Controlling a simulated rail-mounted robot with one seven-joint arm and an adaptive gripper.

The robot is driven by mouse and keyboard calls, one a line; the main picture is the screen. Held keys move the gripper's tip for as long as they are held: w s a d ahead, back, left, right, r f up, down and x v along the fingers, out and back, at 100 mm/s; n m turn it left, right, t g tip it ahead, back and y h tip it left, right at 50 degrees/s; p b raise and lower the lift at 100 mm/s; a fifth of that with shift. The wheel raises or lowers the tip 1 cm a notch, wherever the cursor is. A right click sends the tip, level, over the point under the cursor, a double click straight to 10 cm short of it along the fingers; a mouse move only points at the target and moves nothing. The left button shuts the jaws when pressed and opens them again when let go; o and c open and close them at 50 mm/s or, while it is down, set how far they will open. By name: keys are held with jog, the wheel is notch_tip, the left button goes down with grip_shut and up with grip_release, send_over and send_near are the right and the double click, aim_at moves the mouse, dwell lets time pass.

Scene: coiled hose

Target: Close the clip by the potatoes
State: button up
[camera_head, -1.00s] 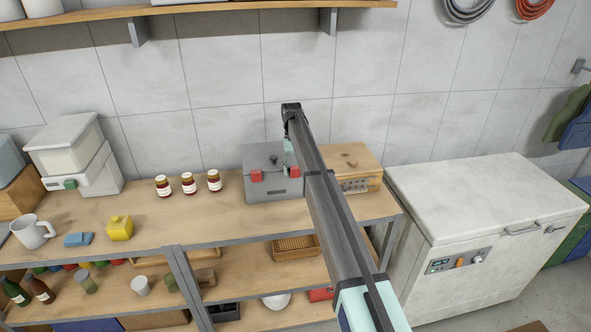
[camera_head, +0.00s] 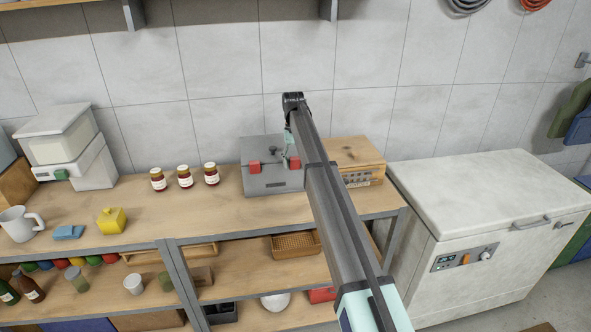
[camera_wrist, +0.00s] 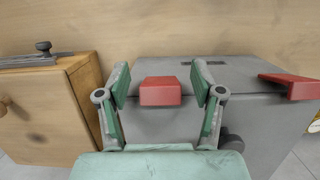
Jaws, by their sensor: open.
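A grey metal box (camera_head: 272,181) with two red clips on its front stands on the workbench. The clip nearer the wooden box (camera_head: 293,163) also shows in the wrist view (camera_wrist: 160,91), between my fingers. The other red clip (camera_head: 254,167) appears at the right of the wrist view (camera_wrist: 291,86), where it sticks out from the box. My gripper (camera_wrist: 160,85) is open, with a green finger on each side of the nearer clip and visible gaps. In the head view my arm partly hides the gripper and box. I cannot make out any potatoes.
A wooden box (camera_head: 357,163) with a knob stands close beside the grey box. Several jars (camera_head: 185,177) stand to its left. A white chest freezer (camera_head: 480,194) is at the right. The wall is behind; bench between jars and front edge is clear.

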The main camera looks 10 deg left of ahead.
notch_tip(320, 180, up, 17)
jog(key=s+t+b, duration=0.1)
jog(key=t+b, duration=0.1)
jog(key=b, duration=0.3)
jog(key=shift+d+y+b, duration=0.15)
jog(key=shift+y+b, duration=0.2)
jog(key=shift+y, duration=0.05)
jog(key=shift+s+f, duration=0.1)
